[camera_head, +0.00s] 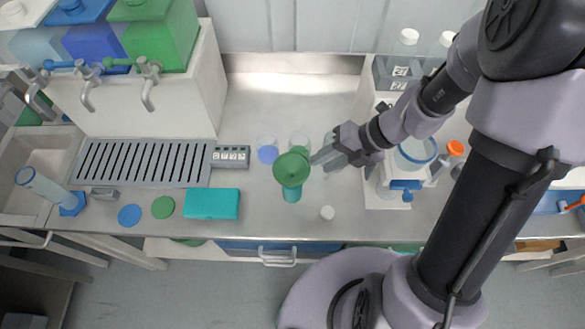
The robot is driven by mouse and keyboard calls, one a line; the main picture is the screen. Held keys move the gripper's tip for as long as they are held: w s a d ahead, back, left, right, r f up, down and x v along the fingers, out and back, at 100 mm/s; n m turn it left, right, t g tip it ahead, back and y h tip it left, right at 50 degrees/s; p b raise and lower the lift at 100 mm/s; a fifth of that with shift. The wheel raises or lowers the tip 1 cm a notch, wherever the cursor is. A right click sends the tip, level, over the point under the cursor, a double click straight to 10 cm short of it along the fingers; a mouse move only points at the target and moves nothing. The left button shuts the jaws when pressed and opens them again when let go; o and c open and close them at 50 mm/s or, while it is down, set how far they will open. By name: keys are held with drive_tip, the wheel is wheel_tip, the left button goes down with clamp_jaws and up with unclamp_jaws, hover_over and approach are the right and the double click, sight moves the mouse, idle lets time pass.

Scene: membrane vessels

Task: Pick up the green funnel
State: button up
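The green funnel (291,169) is in the middle of the steel worktop, its wide mouth up. A teal, cup-like part (292,194) shows just below its mouth; I cannot tell whether it is a vessel holding the funnel. My gripper (318,160) is close to the right side of the funnel's rim, pointing left. Its fingertips end at or just beside the rim; I cannot tell whether they touch it. The gap between the fingers is too small to make out from here.
Clear vessels (267,150) stand just behind the funnel, one with blue at its base. A small white cap (327,212) lies in front. A teal box (211,204), a grey drain grate (143,162) and tapped tanks (155,35) are at left. Bottles stand back right.

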sight(308, 169)
drive_tip(key=b+x, duration=0.1)
drive_tip(key=x, duration=0.1)
drive_tip(key=b+x, duration=0.1)
drive_tip(key=x, duration=0.4)
drive_tip(key=shift+w+a+b, duration=0.1)
drive_tip(key=shift+w+b, duration=0.15)
drive_tip(key=shift+b, duration=0.15)
drive_tip(key=shift+s, duration=0.1)
clamp_jaws()
